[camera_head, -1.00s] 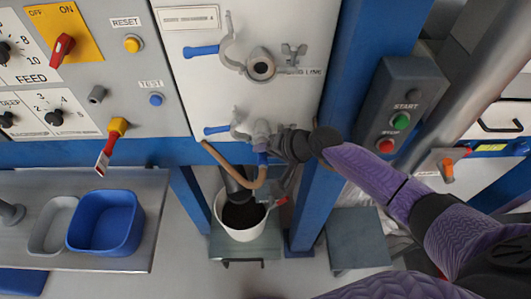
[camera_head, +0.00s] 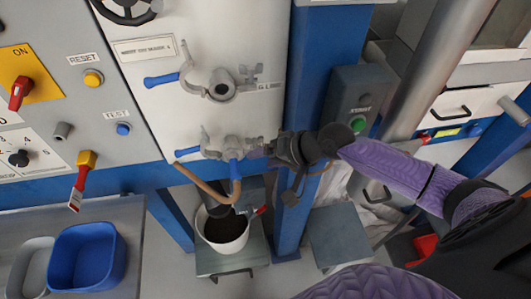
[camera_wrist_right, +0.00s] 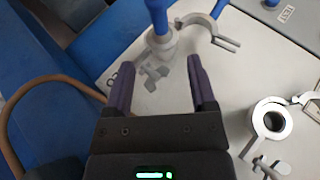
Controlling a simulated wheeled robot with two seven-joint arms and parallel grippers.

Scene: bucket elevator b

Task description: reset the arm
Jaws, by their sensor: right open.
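My right gripper (camera_head: 258,150) comes in from the right on a purple arm, in front of the white panel (camera_head: 150,75). Its two purple fingers are spread with nothing between them, as the right wrist view (camera_wrist_right: 160,82) shows. It is close to the lower clamp (camera_head: 225,148) with a blue handle, beside its right side; I cannot tell whether they touch. The wrist view shows a clamp and wing nut (camera_wrist_right: 155,78) beyond the fingers. My left gripper is not in view.
A white bucket (camera_head: 240,243) with dark contents stands below on a grey stand. A brown hose (camera_head: 203,183) curves above it. A blue post (camera_head: 308,100) and a start box (camera_head: 352,105) are close to my right arm. Blue and grey bins sit lower left.

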